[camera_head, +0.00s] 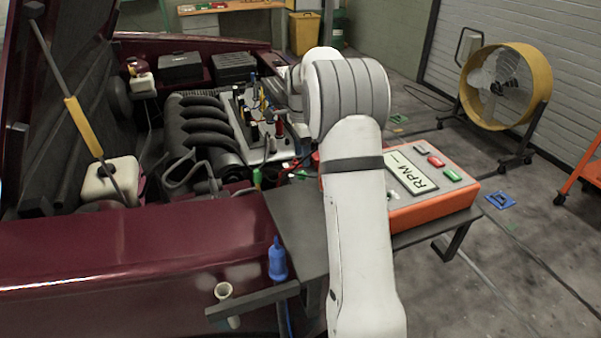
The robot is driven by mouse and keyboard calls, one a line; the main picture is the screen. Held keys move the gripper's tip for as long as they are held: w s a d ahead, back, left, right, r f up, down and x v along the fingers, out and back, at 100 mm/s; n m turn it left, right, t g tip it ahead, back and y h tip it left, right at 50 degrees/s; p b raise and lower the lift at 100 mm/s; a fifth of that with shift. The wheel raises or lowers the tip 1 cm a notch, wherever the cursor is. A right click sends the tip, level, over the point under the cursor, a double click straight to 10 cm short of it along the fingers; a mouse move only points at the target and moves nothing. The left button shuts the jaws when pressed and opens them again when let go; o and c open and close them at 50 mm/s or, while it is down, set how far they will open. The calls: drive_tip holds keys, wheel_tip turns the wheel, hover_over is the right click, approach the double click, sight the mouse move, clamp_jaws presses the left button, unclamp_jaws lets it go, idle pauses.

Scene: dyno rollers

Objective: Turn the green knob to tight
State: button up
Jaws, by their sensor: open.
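I cannot pick out a green knob with certainty. A small green part (257,177) shows at the front right of the engine bay, too small to tell whether it is a knob. A green button (450,175) is on the orange RPM box (440,208). My white arm rises through the middle of the view and bends away toward the engine. My gripper is hidden behind the arm, so its fingers do not show.
The dark red car (150,265) has its hood up over a black ribbed engine manifold (200,125). A yellow fan (538,75) stands at right on open floor.

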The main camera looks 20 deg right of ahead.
sight(302, 173)
wheel_tip(302, 173, down, 6)
drive_tip(key=shift+s+b, duration=0.1)
drive_tip(key=shift+b, duration=0.35)
drive_tip(key=shift+c, duration=0.3)
drive_tip(key=c, duration=0.9)
